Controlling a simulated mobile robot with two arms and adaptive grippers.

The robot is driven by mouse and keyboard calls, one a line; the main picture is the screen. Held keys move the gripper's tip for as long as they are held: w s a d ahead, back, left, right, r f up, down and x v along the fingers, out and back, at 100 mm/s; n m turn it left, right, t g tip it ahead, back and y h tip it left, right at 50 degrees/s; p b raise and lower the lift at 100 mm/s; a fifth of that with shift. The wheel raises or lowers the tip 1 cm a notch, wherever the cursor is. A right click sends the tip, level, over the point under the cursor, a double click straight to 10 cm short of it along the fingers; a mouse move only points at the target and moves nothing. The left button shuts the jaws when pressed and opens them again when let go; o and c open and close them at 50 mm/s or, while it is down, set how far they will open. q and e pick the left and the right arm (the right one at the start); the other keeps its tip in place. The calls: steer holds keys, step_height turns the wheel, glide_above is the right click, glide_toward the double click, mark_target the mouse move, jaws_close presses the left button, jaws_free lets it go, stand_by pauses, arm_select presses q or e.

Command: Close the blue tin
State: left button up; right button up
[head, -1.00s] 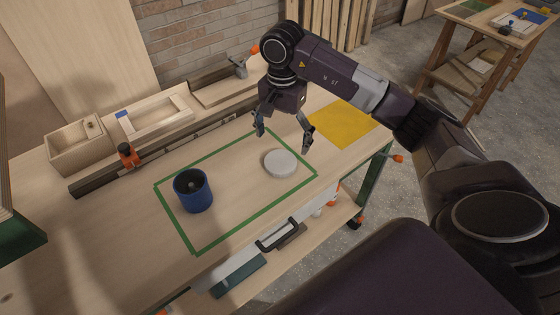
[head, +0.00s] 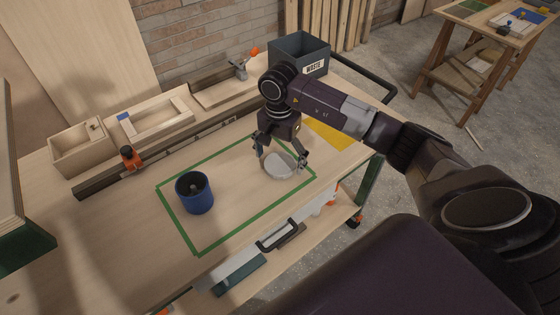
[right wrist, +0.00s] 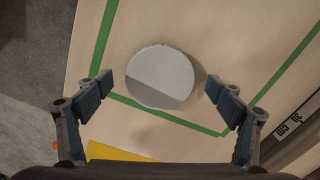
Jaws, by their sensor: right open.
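The blue tin (head: 194,194) stands upright and open on the workbench, inside the left part of a green tape outline. A small dark object shows inside it. A round pale grey lid (head: 280,166) lies flat inside the right part of the outline. My right gripper (head: 281,163) is open and low over the lid, with a finger to either side. In the right wrist view the lid (right wrist: 160,77) lies ahead of and between the open fingers (right wrist: 160,91), apart from both. My left gripper is not in view.
A waste bin (head: 299,56) stands behind my right arm. A yellow patch (head: 329,134) lies right of the outline. The bench between tin and lid is clear.

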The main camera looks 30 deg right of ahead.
steer(key=shift+f, duration=0.3)
steer(key=c, duration=1)
steer(key=shift+r, duration=0.1)
step_height(320, 180, up, 13)
steer(key=b, duration=0.2)
step_height(320, 180, up, 5)
glide_above(279, 164)
steer(key=shift+r+p, duration=0.45)
steer(key=shift+r, duration=0.5)
